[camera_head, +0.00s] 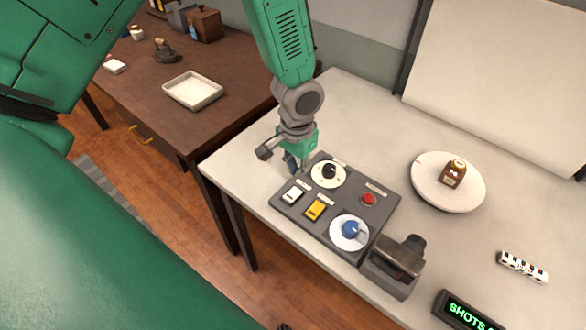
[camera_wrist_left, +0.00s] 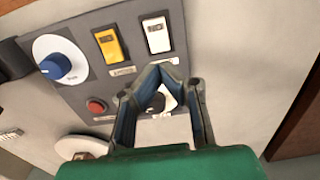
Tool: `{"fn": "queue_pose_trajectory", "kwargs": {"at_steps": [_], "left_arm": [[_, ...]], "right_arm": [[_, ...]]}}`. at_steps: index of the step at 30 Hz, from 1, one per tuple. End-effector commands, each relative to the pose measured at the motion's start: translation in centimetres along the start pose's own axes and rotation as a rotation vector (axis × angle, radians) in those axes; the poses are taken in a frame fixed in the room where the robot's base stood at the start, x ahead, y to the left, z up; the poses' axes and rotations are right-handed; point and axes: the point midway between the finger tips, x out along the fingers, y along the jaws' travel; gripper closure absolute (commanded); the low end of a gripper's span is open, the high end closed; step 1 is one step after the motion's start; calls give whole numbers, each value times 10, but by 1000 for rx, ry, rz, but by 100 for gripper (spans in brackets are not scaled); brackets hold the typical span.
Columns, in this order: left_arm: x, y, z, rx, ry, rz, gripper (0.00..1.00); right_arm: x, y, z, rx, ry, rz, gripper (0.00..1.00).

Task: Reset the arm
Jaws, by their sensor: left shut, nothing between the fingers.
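My left gripper (camera_head: 293,162) hangs down at the far left corner of a dark grey control panel (camera_head: 340,212). Its fingers (camera_wrist_left: 160,72) are shut and empty. In the left wrist view they partly cover the black knob (camera_wrist_left: 168,101) on its white dial. In the head view the black knob (camera_head: 329,170) shows just right of the gripper. I cannot tell whether the fingers touch the panel. The panel also bears a white switch (camera_head: 293,195), a yellow switch (camera_head: 315,209), a red button (camera_head: 369,199) and a blue knob (camera_head: 351,230). My right gripper is not in view.
A dark device (camera_head: 392,270), a striped block (camera_head: 523,267) and a "SHOTS" display (camera_head: 466,311) sit nearer. A brown table (camera_head: 140,75) with a white tray (camera_head: 193,91) stands left.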

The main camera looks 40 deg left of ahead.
Motion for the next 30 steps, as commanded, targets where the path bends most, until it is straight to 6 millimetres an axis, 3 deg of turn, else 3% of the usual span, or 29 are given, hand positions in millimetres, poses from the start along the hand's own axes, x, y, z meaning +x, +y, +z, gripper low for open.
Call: {"fn": "queue_pose_trajectory", "kwargs": {"at_steps": [16,19,23,27,30], "left_arm": [[-3,0,0,0,0,0,100],[4,2,8,-2,-7,11,100],[38,12,50,-19,-28,66,100],[82,21,125,-67,-35,114,100],[98,18,174,-97,-27,103,100]], "right_arm": [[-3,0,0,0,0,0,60],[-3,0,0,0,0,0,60],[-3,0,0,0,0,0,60],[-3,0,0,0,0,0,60],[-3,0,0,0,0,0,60]]}}
